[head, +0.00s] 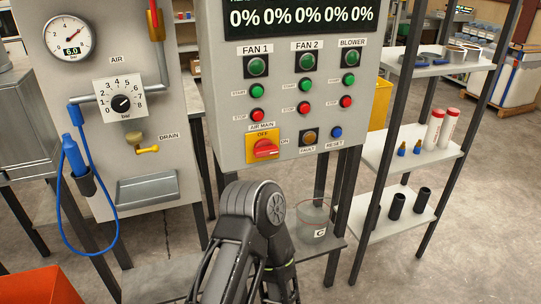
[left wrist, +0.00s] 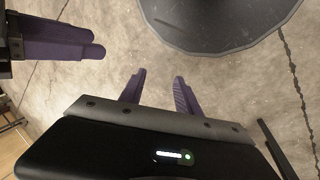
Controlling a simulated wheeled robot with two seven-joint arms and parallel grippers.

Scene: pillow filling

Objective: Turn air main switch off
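The air main switch is a red rotary knob (head: 264,149) on a yellow plate, low on the grey control panel (head: 231,95). OFF is printed above the knob and ON to its right; its handle lies roughly level, towards ON. My left gripper (left wrist: 160,76) shows in the left wrist view, its purple fingers apart with only bare floor between them. Another pair of purple fingers, my right gripper (left wrist: 100,44), shows at the left edge of that view; the fingers overlap, so their gap is unclear. Neither gripper shows in the head view, and nothing touches the knob.
Green and red buttons (head: 257,91) sit above the switch, with fault and reset buttons to its right. An air panel (head: 115,100) with gauge, dial and blue hose stands left. A clear container (head: 312,222) is below; a shelf rack (head: 410,145) stands right. My black arm fills the lower middle.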

